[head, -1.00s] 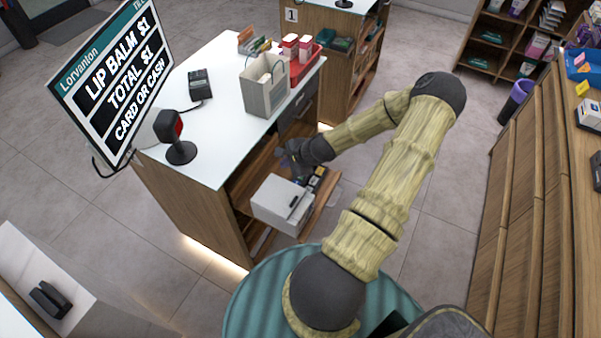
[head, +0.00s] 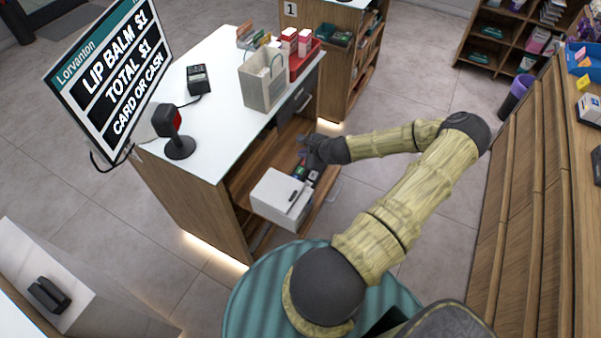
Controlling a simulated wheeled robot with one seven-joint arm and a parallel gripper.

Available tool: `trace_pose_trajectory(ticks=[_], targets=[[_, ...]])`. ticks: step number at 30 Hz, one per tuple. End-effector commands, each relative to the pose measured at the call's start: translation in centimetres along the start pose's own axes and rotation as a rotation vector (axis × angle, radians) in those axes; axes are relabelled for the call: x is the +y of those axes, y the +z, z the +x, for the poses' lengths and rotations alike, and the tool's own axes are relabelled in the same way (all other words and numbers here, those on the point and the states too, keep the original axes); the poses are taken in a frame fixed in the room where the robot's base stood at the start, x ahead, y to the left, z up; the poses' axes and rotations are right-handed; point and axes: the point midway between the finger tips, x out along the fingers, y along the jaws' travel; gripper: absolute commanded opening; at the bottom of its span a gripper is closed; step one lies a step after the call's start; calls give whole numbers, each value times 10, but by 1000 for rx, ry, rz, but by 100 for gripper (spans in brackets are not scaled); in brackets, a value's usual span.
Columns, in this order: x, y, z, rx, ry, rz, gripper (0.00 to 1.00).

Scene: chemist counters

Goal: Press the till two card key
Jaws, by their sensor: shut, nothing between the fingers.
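A row of small coloured keys (head: 299,171) sits on the low pull-out shelf under the white-topped counter, just behind a white box-shaped device (head: 281,197). I make out a green one and darker ones; their labels are too small to read, so I cannot tell which is the card key. My gripper (head: 304,152) is shut and empty, just beyond the keys. I cannot tell whether it touches one; the gripper and wrist hide part of the shelf. The tilted till screen (head: 115,80) reads lip balm $1, total $1, card or cash.
The counter top (head: 215,130) holds a card terminal (head: 198,79), a scanner on a stand (head: 176,135), a paper bag (head: 263,85) and a red tray (head: 306,65).

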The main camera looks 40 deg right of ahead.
Motion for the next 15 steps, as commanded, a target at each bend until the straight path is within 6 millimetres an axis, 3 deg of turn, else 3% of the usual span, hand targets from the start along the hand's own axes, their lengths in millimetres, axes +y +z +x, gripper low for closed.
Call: trace_pose_trajectory(ticks=[3, 15], targets=[[11, -9, 15, -2, 2, -1, 0], [32, -29, 44, -2, 2, -4, 0]])
